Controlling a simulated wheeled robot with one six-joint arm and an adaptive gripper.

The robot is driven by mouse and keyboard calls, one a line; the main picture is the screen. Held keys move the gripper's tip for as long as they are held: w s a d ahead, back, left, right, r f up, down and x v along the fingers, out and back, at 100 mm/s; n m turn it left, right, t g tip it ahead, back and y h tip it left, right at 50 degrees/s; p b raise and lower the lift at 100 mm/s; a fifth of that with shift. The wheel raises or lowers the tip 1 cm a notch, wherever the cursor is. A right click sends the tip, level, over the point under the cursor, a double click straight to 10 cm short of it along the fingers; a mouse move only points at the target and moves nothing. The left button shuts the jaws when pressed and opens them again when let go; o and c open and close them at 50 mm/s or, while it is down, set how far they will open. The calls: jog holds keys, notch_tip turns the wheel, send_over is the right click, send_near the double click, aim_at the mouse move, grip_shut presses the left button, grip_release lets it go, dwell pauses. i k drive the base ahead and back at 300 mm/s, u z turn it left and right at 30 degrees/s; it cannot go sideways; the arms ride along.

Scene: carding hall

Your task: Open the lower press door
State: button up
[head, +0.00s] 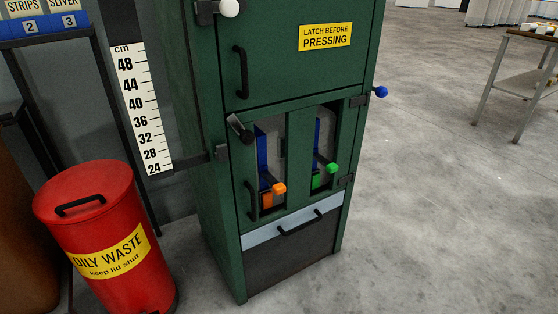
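The green press (212,170) stands upright in the middle of the head view. Its lower door (297,155) has two window openings and looks shut. A black upright handle (252,200) is at the lower left of this door. A black latch lever (240,128) sits at its upper left corner, tilted. Dark hinges (346,181) are on its right edge. Blue parts with an orange piece (278,188) and a green piece (332,168) show in the windows. My gripper is not in view.
The upper door (290,75) has its own black handle and a yellow label. A blue knob (380,91) sticks out at the press's right. Below is a dark front with a handle (302,222). A red waste bin (95,240) stands left.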

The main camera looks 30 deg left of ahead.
aim_at(301, 113)
jog(key=u, duration=0.3)
jog(key=k, duration=0.4)
jog(key=u, duration=1.3)
